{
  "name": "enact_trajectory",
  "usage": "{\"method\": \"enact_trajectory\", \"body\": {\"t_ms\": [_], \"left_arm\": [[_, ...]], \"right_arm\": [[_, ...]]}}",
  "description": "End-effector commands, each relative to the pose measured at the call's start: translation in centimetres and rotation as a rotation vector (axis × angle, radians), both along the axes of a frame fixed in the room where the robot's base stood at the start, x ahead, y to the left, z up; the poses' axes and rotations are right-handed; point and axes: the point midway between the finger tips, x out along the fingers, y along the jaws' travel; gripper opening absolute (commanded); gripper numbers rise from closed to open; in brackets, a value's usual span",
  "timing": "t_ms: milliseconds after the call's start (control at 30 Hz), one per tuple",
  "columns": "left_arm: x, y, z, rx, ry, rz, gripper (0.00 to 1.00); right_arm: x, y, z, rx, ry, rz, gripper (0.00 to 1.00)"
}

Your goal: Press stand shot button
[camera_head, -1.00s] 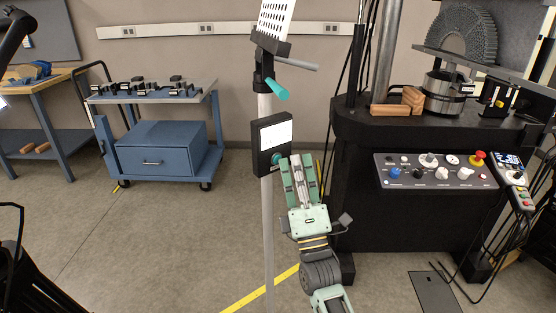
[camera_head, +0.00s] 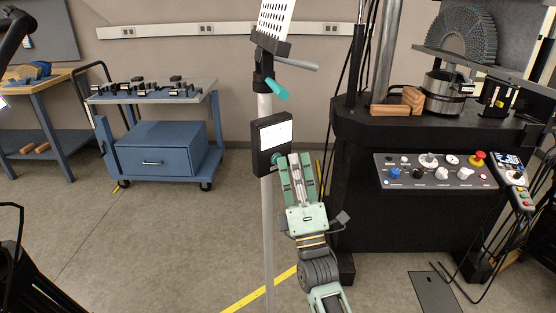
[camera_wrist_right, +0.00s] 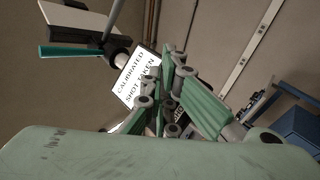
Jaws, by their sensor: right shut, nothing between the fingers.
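A black box with a white screen (camera_head: 273,133) is mounted on a grey stand pole (camera_head: 268,230). A teal round button (camera_head: 275,158) shows low on its front, partly hidden by my gripper. My right gripper (camera_head: 295,158) is shut and empty, its fingertips up at the lower right of the box, beside the button. Whether they touch the button cannot be told. In the right wrist view the green fingers (camera_wrist_right: 172,62) cover part of the screen (camera_wrist_right: 135,82), which reads "CALIBRATED SHOT TAKEN". My left gripper is not in view.
A teal-tipped clamp handle (camera_head: 277,89) and a speckled panel (camera_head: 275,20) sit above the box. A black test machine with a control panel (camera_head: 436,171) stands at right. A blue cart (camera_head: 165,148) stands behind at left. The floor left of the pole is clear.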

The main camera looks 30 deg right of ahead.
Motion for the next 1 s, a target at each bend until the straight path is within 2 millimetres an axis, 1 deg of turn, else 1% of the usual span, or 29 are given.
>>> {"method": "enact_trajectory", "body": {"t_ms": [300, 667, 767, 1000], "left_arm": [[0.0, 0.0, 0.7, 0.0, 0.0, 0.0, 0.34], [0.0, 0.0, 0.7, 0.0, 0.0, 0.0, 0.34], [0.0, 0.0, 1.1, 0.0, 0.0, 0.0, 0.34], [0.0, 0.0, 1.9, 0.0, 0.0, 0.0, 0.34]], "right_arm": [[-1.4, -0.1, 0.0, -0.001, 0.001, 0.0, 0.0], [-1.6, -0.2, 0.0, 0.0, 0.001, 0.0, 0.0], [-2.3, -0.3, 0.1, 0.0, 0.001, -0.001, 0.0], [-4.7, -0.6, 0.1, -0.001, 0.002, -0.002, 0.0]]}}
